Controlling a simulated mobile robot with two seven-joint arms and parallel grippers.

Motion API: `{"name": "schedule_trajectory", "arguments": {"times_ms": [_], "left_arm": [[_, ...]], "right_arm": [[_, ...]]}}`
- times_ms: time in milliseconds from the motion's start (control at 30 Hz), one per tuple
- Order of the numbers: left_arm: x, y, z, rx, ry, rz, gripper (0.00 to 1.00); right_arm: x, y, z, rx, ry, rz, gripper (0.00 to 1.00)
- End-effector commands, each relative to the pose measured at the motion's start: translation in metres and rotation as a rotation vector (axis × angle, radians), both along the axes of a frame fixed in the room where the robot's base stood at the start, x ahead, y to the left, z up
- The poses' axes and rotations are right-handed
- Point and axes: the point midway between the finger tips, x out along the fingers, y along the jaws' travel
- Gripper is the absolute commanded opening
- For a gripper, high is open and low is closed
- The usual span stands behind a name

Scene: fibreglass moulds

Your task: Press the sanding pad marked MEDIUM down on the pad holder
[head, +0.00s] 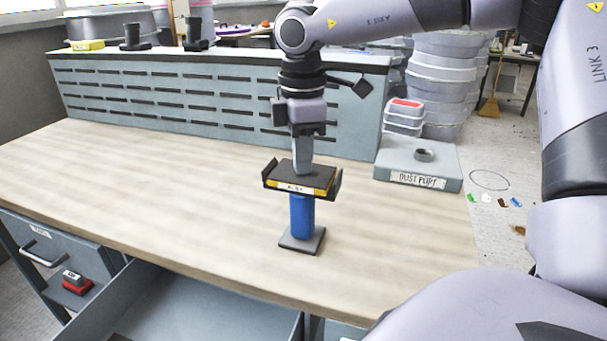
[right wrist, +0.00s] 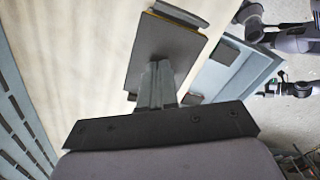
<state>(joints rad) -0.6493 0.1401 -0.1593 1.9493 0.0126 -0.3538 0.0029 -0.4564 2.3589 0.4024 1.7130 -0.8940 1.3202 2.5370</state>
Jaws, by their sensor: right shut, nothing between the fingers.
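The pad holder (head: 302,215) has a blue post on a square grey foot, with dark upright cheeks at both ends of its top. A dark sanding pad (head: 298,176) with a yellow edge lies on top between the cheeks. A white label shows on its front edge, too small to read surely. The pad's flat face also shows in the right wrist view (right wrist: 170,47). My right gripper (head: 302,171) is shut and empty, pointing down, its tips at the pad's upper face and seemingly touching it. The tips also show in the right wrist view (right wrist: 156,70). My left gripper is not seen.
A grey box labelled DUST PORT (head: 418,170) stands at the table's right end. A slotted grey panel (head: 210,95) runs along the back. A drawer (head: 185,300) stands open in front; a red and black block (head: 76,283) lies at left. Table left of the holder is clear.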

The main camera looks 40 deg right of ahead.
Motion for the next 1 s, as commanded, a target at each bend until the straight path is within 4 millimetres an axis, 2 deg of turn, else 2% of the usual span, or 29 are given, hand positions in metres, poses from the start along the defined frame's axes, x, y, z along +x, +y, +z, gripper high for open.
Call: {"name": "schedule_trajectory", "arguments": {"times_ms": [267,1000], "left_arm": [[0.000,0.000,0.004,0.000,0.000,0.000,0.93],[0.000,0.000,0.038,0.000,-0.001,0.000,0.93]], "right_arm": [[0.000,0.000,0.005,0.000,0.004,0.000,0.00],[0.000,0.000,0.065,-0.001,0.001,-0.001,0.00]]}}
